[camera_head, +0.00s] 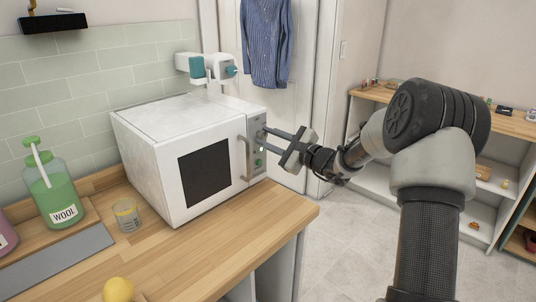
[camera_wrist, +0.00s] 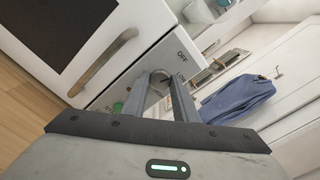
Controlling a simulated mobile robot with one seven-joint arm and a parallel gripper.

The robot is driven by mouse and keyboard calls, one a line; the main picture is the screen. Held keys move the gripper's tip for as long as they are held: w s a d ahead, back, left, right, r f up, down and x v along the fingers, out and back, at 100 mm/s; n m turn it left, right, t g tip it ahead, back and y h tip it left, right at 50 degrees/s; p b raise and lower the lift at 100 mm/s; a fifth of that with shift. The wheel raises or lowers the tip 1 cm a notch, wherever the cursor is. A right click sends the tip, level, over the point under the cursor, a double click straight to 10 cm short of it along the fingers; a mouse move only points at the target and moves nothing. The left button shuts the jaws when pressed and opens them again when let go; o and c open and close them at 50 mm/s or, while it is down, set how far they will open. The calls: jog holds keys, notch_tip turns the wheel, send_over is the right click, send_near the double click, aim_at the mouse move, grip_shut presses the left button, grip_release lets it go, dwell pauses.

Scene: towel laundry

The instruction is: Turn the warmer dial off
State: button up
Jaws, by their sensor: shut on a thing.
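The warmer (camera_head: 180,150) is a white box with a dark window on the wooden counter, its door shut. Its control panel is on the right of its front. The grey round dial (camera_wrist: 158,83) shows in the wrist view, with the printed words OFF and LOW beside it. My gripper (camera_head: 266,139) reaches the panel from the right. In the wrist view its two fingers (camera_wrist: 160,90) are shut on the dial, one on each side. The fingers hide part of the dial, and I cannot tell which setting it points to.
The door handle (camera_head: 245,158) stands close to the left of my fingers, and a green button (camera_head: 258,162) sits below them. A green WOOL bottle (camera_head: 57,190), a glass cup (camera_head: 127,215) and a yellow ball (camera_head: 118,289) are on the counter. A blue garment (camera_head: 266,40) hangs behind.

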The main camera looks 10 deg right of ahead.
jog(key=n+b, duration=0.1)
jog(key=b, duration=0.1)
jog(key=n+b, duration=0.2)
jog(key=b, duration=0.1)
jog(key=shift+f, duration=0.25)
jog(key=shift+r+n+b, duration=0.1)
jog(key=shift+n+b, duration=0.2)
jog(key=shift+b, duration=0.2)
jog(key=shift+r, duration=0.15)
jog(key=o, duration=1)
jog(key=v, duration=1.7)
jog(key=shift+s+d+p, duration=0.15)
jog(key=shift+s+p, duration=0.05)
jog(key=shift+p, duration=0.1)
